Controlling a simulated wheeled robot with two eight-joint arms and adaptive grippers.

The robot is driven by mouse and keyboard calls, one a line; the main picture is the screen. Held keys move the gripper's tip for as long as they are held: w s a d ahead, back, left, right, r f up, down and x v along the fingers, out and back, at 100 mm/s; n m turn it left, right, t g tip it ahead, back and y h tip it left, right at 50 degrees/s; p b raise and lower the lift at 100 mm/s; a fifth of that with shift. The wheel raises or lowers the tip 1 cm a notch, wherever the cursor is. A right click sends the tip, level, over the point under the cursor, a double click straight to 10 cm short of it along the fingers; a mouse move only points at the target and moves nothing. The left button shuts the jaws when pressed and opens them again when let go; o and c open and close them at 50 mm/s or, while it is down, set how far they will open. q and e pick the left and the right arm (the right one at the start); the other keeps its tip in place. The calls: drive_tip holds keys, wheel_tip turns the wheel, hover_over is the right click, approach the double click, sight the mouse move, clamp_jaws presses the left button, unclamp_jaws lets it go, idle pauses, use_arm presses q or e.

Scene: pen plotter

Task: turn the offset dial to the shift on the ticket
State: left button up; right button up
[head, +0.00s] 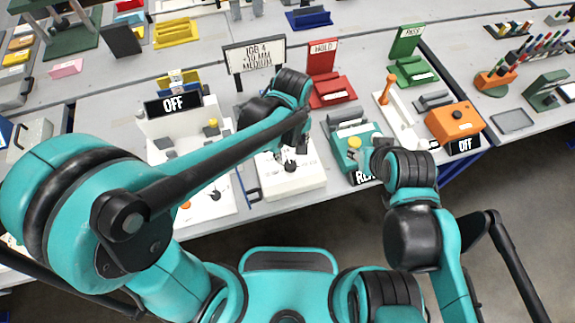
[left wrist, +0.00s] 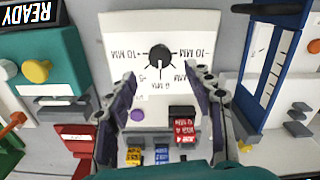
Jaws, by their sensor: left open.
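The offset dial (left wrist: 159,57) is a black round knob with a white pointer line on a white panel (left wrist: 118,28) in the left wrist view. Its pointer points down in that picture. Printed MM marks ring the knob, with 10 MM marks at both sides. My left gripper (left wrist: 161,80) is open, its fingers on either side just below the dial; contact cannot be told. In the head view the left gripper (head: 291,150) is over the white box (head: 290,185) and partly hides it. A sign (head: 253,57) reads JOB 4 MEDIUM. My right gripper (head: 372,153) is mostly hidden by its arm.
An orange box (head: 455,122) is farther right.

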sight(290, 165)
use_arm(q)
wheel_tip(290, 165, down, 7)
drive_tip(key=b, duration=0.2)
drive_tip(key=shift+f+b, duration=0.15)
drive_tip(key=shift+b, duration=0.25)
drive_tip(key=c, duration=1.2)
